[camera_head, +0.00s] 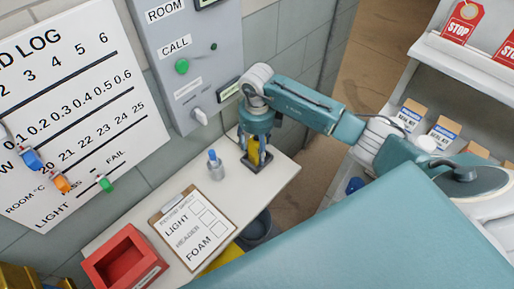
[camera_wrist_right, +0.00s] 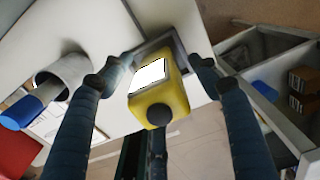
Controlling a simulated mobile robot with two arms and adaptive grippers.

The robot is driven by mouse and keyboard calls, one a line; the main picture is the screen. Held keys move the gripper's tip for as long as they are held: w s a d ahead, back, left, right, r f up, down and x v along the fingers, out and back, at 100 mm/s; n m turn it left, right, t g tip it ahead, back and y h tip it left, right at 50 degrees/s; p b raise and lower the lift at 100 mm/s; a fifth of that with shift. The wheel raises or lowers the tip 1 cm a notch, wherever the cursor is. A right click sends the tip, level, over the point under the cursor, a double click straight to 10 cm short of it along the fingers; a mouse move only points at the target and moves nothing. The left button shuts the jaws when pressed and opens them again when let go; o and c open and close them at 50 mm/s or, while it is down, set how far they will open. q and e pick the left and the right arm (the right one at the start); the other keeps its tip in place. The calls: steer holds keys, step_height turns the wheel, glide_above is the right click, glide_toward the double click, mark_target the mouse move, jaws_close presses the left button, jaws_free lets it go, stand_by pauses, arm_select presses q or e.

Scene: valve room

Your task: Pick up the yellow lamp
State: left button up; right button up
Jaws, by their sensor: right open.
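The yellow lamp (camera_head: 253,147) stands near the right end of the white table (camera_head: 279,184) in the head view, partly hidden by my right gripper. In the right wrist view the lamp (camera_wrist_right: 160,100) shows a bright white square face and a dark round knob. My right gripper (camera_head: 256,155) points down over the lamp. In the right wrist view its open fingers (camera_wrist_right: 160,72) lie on either side of the lamp, with gaps visible beside it. My left gripper is not in view.
A grey cup with a blue-topped item (camera_head: 216,170) stands left of the lamp. A clipboard (camera_head: 193,226) and a red bin (camera_head: 125,262) lie further left. A grey wall panel (camera_head: 190,60) rises behind. Shelves with boxes (camera_head: 443,130) stand at the right.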

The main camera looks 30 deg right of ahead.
steer(key=c, duration=1.5)
steer(key=shift+o, duration=0.2)
steer(key=shift+r, duration=0.2)
